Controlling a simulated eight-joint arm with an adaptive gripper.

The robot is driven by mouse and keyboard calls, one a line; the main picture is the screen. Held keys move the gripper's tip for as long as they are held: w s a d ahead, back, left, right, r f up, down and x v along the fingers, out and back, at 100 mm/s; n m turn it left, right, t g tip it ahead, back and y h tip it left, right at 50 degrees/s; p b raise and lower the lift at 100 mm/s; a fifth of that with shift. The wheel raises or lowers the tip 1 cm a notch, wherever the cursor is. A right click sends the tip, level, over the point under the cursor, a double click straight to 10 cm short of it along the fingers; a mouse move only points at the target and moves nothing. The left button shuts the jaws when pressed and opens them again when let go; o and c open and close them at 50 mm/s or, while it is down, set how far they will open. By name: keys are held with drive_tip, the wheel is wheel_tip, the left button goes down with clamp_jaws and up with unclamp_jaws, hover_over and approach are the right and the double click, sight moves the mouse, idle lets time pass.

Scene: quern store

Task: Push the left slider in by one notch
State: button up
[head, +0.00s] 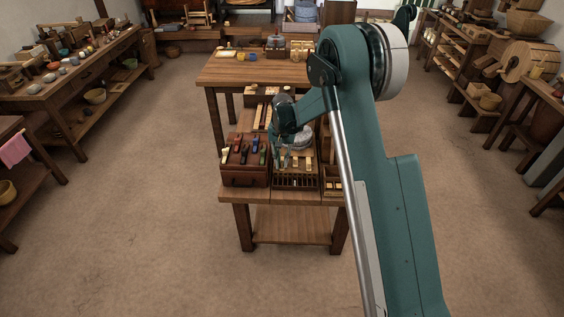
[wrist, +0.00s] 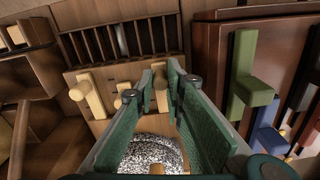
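Several pale wooden sliders with upright knobs stand on a wooden panel behind a dark slotted rack (head: 295,183). The wrist view shows the scene turned round, with the rack (wrist: 121,42) at the top. There, one slider (wrist: 88,97) is at the left, one (wrist: 126,97) is in the middle, partly hidden, and one (wrist: 160,90) is at the right. The right one matches the left slider in the head view. My gripper (head: 287,152) is over the sliders. In the wrist view its green fingers (wrist: 160,72) are apart, with that slider's knob showing between their tips. Contact is unclear.
A red-brown box (head: 243,177) with coloured pegs stands beside the rack. A green peg (wrist: 248,85) is close to my finger in the wrist view. A speckled round stone (wrist: 148,150) lies below my gripper. A small compartmented wooden box (head: 332,187) stands to the right.

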clamp_jaws()
drive_tip(key=shift+w, duration=1.25)
drive_tip(key=o, duration=0.8)
unclamp_jaws()
drive_tip(key=shift+c, duration=0.2)
drive_tip(key=shift+r, duration=0.15)
wheel_tip(320, 180, up, 12)
